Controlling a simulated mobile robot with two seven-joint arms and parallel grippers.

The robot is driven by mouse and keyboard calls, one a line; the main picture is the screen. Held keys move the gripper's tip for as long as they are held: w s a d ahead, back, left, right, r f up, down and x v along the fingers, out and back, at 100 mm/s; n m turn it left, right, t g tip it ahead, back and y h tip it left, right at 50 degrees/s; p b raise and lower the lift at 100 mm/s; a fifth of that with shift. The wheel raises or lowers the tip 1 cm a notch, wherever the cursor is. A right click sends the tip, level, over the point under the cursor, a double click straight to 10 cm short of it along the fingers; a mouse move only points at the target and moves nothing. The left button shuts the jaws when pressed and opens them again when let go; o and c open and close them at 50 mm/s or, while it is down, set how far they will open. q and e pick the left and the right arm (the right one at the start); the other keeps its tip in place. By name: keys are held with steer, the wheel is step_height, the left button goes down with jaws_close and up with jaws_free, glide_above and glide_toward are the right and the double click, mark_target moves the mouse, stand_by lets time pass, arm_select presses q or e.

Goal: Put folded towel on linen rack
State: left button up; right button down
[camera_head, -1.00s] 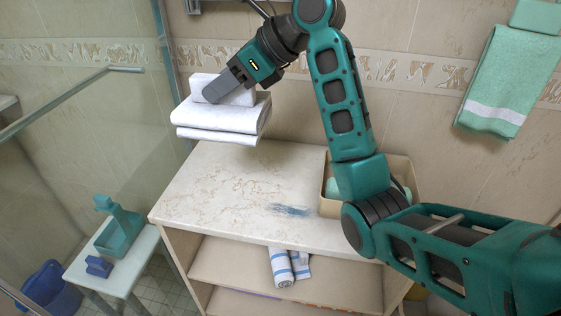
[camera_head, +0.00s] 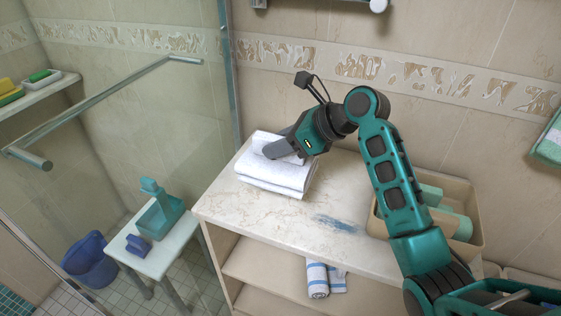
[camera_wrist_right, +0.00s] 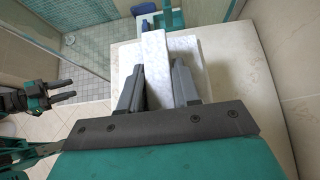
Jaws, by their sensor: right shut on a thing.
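The white folded towel (camera_head: 275,180) is a thick stack of layers at the back left of the marble top (camera_head: 225,205) of a shelf unit. I cannot tell whether it touches the top or hangs just above. My right gripper (camera_head: 275,150) is shut on its raised upper fold. In the wrist view that fold (camera_wrist_right: 155,75) stands between the fingers. My left gripper (camera_wrist_right: 66,91) shows at the left of the wrist view, empty, fingers apart. A metal wall fitting (camera_head: 320,3) is cut off at the top of the head view; I cannot tell if it is the linen rack.
A beige bin (camera_head: 480,230) with green rolled towels stands at the right of the top. A blue smear (camera_head: 337,223) marks the marble. Striped rolled towels (camera_head: 318,280) lie on the shelf below. A glass screen with a bar (camera_head: 110,110) and a small stool (camera_head: 160,255) are at left.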

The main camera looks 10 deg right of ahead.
mark_target(279, 162)
step_height(279, 162, down, 5)
steer(key=shift+r, duration=0.2)
arm_select(q)
steer(key=shift+w+r, duration=0.15)
steer(key=shift+w, duration=0.15)
arm_select(e)
steer(key=shift+f, duration=0.2)
steer(key=shift+f, duration=0.2)
steer(key=c, duration=0.8)
jaws_free()
arm_select(q)
steer(key=shift+a, duration=0.1)
steer(key=shift+s, duration=0.1)
